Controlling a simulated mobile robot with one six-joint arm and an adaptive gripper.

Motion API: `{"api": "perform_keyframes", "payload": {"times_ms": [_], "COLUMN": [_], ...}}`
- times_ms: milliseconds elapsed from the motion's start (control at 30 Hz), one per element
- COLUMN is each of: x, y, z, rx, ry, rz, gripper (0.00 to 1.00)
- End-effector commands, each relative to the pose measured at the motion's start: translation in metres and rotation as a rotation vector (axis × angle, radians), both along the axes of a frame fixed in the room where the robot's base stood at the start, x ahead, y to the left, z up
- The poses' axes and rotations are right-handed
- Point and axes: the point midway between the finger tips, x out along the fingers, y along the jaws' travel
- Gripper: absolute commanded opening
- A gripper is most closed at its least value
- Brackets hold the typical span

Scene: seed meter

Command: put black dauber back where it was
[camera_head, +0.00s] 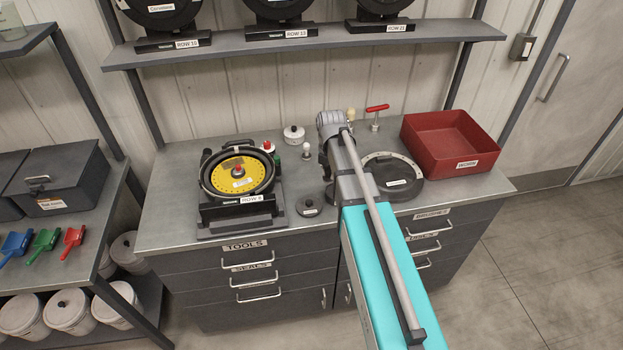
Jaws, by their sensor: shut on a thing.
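My gripper (327,176) points down over the middle of the grey bench, partly hidden behind my own arm. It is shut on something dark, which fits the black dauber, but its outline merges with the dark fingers. I cannot tell whether it touches the bench top. A red-topped dauber (268,147) and a green one (277,159) stand beside the seed meter at the left. A flat dark disc with a knob (308,207) lies on the bench, left of my gripper.
The seed meter (209,185) with its yellow plate (238,183) stands left. A white knobbed pot (294,135) and a small pale-topped item (306,150) stand behind. A round black plate (405,184), a red-handled tool (376,117) and a red bin (487,150) are right. A shelf (300,44) hangs above.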

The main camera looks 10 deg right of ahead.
Motion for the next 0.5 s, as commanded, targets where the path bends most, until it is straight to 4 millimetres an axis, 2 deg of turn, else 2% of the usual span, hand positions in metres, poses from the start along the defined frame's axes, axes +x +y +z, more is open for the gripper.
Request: {"api": "perform_keyframes", "payload": {"times_ms": [500], "x": [0.083], "y": [0.02], "z": [-0.04], "rx": [0.0], "ry": [0.0], "rz": [0.0], "gripper": [0.0]}}
